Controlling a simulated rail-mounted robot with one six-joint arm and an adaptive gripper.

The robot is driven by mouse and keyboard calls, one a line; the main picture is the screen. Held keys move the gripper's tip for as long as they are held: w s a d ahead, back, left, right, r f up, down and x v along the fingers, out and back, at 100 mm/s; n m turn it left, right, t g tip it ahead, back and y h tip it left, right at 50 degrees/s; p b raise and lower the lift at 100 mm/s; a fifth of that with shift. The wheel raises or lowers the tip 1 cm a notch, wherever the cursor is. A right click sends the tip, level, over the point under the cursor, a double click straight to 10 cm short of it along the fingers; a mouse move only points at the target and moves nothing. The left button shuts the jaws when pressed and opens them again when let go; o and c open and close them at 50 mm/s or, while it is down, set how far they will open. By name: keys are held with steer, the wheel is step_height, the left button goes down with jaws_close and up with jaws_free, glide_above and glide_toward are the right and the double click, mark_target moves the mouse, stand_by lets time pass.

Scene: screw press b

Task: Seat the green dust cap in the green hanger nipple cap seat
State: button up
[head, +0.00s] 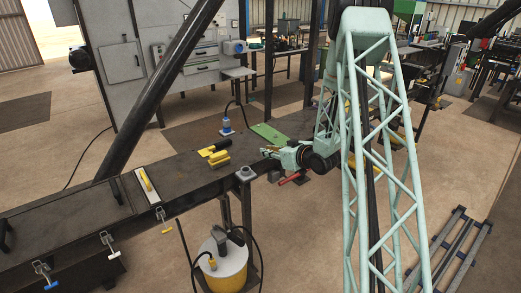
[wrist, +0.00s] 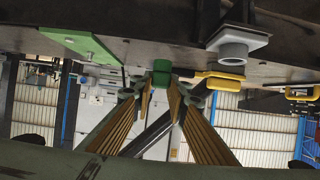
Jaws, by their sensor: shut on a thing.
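My gripper (head: 268,152) is at the bench's right part, just in front of the flat green plate. In the wrist view my gripper (wrist: 161,88) has its two ribbed yellow-brown fingers closed on a small green piece, the green dust cap (wrist: 161,66), at the fingertips. The cap is too small to make out in the head view. A flat green plate (head: 270,133) lies on the bench, and it also shows in the wrist view (wrist: 82,44). I cannot pick out the green hanger nipple cap seat for certain.
The dark bench (head: 190,160) carries yellow blocks (head: 220,161), a blue fitting (head: 226,127) and a white tray (head: 149,188). A grey square flange (head: 245,173) sits at the front edge; it also shows in the wrist view (wrist: 237,43). A yellow bucket (head: 228,268) stands below.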

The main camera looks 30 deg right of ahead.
steer(key=shift+s+d+r, duration=0.1)
steer(key=shift+s+d, duration=0.1)
steer(key=shift+s, duration=0.25)
steer(key=shift+s+d, duration=0.2)
steer(key=shift+s, duration=0.25)
steer(key=shift+o, duration=0.5)
steer(key=c, duration=0.3)
steer(key=shift+w, duration=0.1)
steer(key=w+d+r+m+h+b, duration=0.1)
steer(key=w+d+m+h+b, duration=0.1)
steer(key=w+d, duration=0.3)
steer(key=w+d+r+m+h+b, duration=0.2)
steer(key=w+d, duration=0.4)
steer(key=w, duration=0.3)
steer(key=w+d+r+m+g+h+b, duration=0.1)
steer(key=w+d+r+m+h+b, duration=0.1)
steer(key=w+d, duration=0.3)
steer(key=shift+w+d+h, duration=0.15)
steer(key=shift+w+h, duration=0.05)
steer(key=shift+w, duration=0.4)
steer(key=shift+w+d+h, duration=0.15)
steer(key=shift+w+h, duration=0.05)
steer(key=shift+w, duration=0.4)
